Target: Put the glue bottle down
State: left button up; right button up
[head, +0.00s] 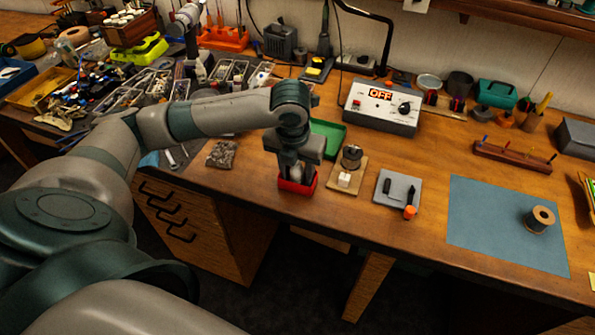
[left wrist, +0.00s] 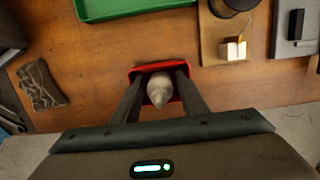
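The glue bottle (left wrist: 160,90), pale with a tapered nozzle, shows from above in the left wrist view, standing roughly upright between my left fingers. Around its foot is a small red tray (left wrist: 138,70), which also shows in the head view (head: 297,187) on the bench near its front edge. My left gripper (head: 298,168) points straight down over the red tray, a finger on each side of the bottle. Whether the fingers press on the bottle or stand just clear of it is not plain, and its base is hidden. My right gripper is in neither view.
A green tray (head: 328,137) lies behind the red tray. To its right are a wooden board with a spool and a white block (head: 345,182), a grey pad with small tools (head: 397,187) and a blue mat (head: 490,222). A power unit (head: 382,107) stands behind.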

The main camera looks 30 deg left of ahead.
pick_arm(q)
jog(key=shift+r, duration=0.15)
jog(key=shift+r, duration=0.65)
notch_tip(320, 180, up, 11)
jog(key=s+b, duration=0.1)
jog(key=b, duration=0.1)
jog(key=shift+s+d+f, duration=0.2)
jog(key=shift+s, duration=0.2)
